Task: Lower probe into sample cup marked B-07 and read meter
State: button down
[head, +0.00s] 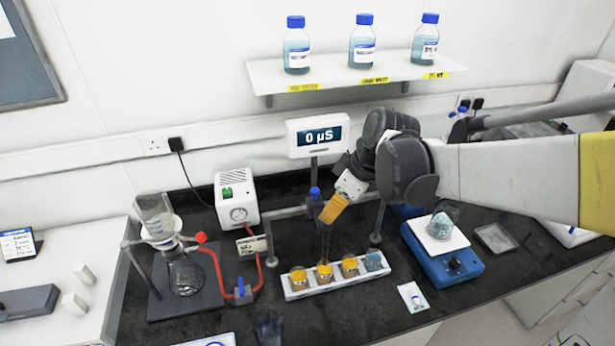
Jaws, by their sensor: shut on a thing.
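My gripper (325,214) reaches in from the right, its orange end shut on a dark, upright probe (326,242) with a blue top. The probe's lower end meets the second sample cup from the left (324,278) in the picture; whether its tip is inside or just behind the rim I cannot tell. A white rack (335,287) holds several cups: three with orange contents and a bluish one (373,262) at the right. Markings on the cups are too small to read, so I cannot tell which is B-07. The meter (318,137) behind reads "0 µS".
A metal frame (286,213) stands around the probe. A blue balance (442,262) bears a clear vessel at right. A flask stand (184,295) with red tubing and a white pump box (236,198) are at left. Bottles stand on the shelf (350,78).

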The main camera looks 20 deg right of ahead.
jog(key=c, duration=1.2)
grip_release()
jog(key=shift+w+f, duration=0.1)
jog(key=shift+w, duration=0.1)
jog(key=shift+s, duration=0.1)
jog(key=v, duration=1.2)
